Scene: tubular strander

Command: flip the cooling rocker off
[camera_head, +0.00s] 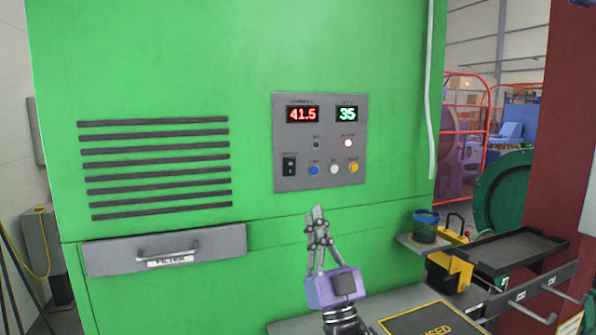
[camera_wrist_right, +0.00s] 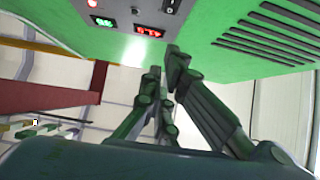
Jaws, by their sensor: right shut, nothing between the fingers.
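The black cooling rocker (camera_head: 289,166) sits at the lower left of a grey control panel (camera_head: 322,185) on the green cabinet. Its label and position are too small to read surely. In the right wrist view a black rocker (camera_wrist_right: 172,6) shows at the top edge, partly cut off. My right gripper (camera_head: 317,209) is shut and empty, fingers pointing up, below the panel and a little right of the rocker, apart from it in the picture. Its fingers also show in the right wrist view (camera_wrist_right: 165,62). My left gripper is not in view.
The panel has a red display (camera_head: 303,114), a green display (camera_head: 347,114), a lit lamp (camera_head: 347,143), and blue, white and yellow buttons (camera_head: 353,166). A filter drawer (camera_head: 110,257) with a protruding handle is at left. A shelf with a cup (camera_head: 426,226) and a dark tray (camera_head: 511,251) are right.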

